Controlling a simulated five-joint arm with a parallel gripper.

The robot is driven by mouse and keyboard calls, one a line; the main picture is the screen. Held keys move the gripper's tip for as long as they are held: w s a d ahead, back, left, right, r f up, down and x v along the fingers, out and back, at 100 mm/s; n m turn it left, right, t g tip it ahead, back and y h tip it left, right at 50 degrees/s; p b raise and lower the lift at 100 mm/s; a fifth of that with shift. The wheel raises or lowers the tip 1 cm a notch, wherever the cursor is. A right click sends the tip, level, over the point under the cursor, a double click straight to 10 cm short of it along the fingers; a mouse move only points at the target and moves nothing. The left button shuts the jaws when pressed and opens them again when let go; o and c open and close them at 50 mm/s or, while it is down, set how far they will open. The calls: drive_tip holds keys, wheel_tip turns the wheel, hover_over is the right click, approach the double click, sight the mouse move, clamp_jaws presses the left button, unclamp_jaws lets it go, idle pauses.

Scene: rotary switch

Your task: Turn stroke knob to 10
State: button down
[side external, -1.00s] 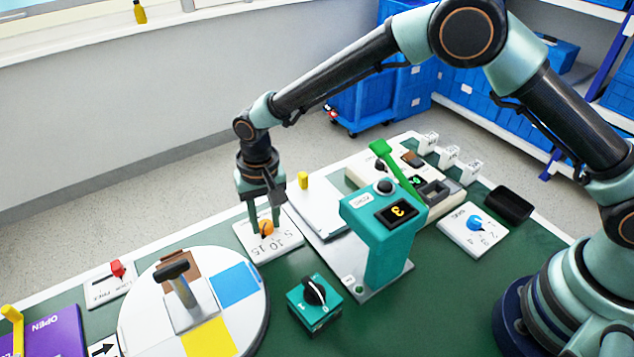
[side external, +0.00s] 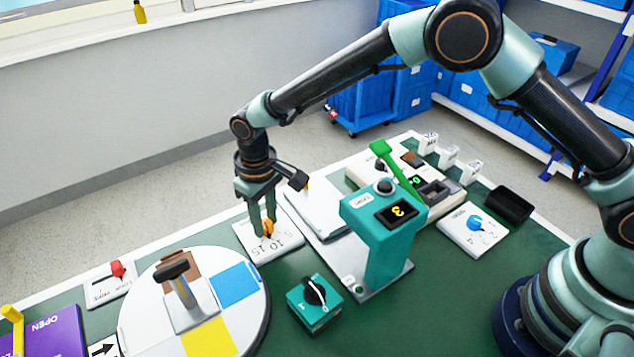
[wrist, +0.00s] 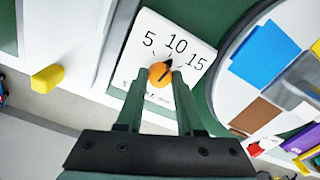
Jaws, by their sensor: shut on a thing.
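The orange stroke knob (side external: 268,230) sits on a white plate (side external: 288,243) marked 5, 10 and 15. In the wrist view the knob (wrist: 160,75) has a dark pointer that slants up and right, towards the 10 mark. My gripper (side external: 263,222) points down over the plate, shut on the knob. In the wrist view, the fingers of my gripper (wrist: 159,80) stand on either side of the knob. The fingers hide part of the plate's lower label.
A teal post with a display (side external: 397,211) stands right of the plate, and a teal box with a black knob (side external: 314,301) stands in front. A round white turntable (side external: 250,318) with a T-handle lies to the left. A blue knob (side external: 474,223) is farther right.

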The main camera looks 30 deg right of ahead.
sight(266, 222)
drive_tip(key=shift+d+n, duration=0.25)
drive_tip(key=shift+n, duration=0.75)
drive_tip(key=c, duration=0.5)
unclamp_jaws()
drive_tip(key=shift+c, duration=0.2)
drive_tip(key=shift+a, duration=0.1)
drive_tip(key=shift+r, duration=0.3)
wheel_tip(266, 222, up, 11)
drive_tip(key=shift+r, duration=0.2)
